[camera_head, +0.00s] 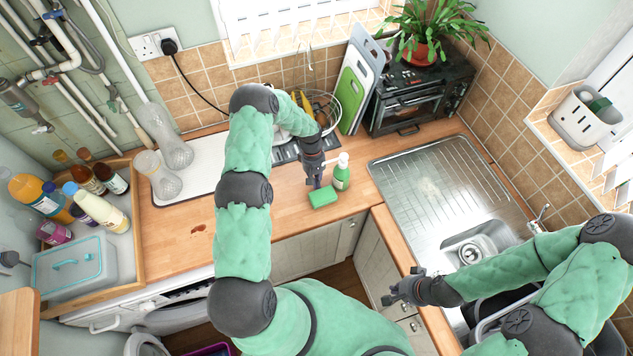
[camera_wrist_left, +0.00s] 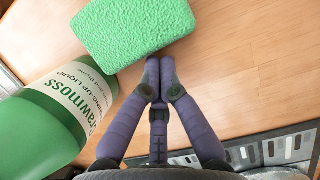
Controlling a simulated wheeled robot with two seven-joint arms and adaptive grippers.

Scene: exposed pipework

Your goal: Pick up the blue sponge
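No blue sponge shows; the sponge in view is green. This green sponge (camera_head: 323,197) lies on the wooden worktop in front of a green washing-up bottle (camera_head: 341,176). In the left wrist view the sponge (camera_wrist_left: 135,25) is just beyond my fingertips, and the bottle (camera_wrist_left: 45,125) is close on the left. My left gripper (camera_head: 317,183) points down just behind the sponge; its fingertips (camera_wrist_left: 160,77) are together with nothing visible between them. My right gripper (camera_head: 391,296) is low by the cupboard fronts, away from the sponge; its finger opening is unclear.
A metal sink (camera_head: 430,185) is to the right. Chopping boards (camera_head: 354,85) and a small oven (camera_head: 415,97) stand behind. Glass vases (camera_head: 168,140) and a tray of bottles (camera_head: 135,225) are left.

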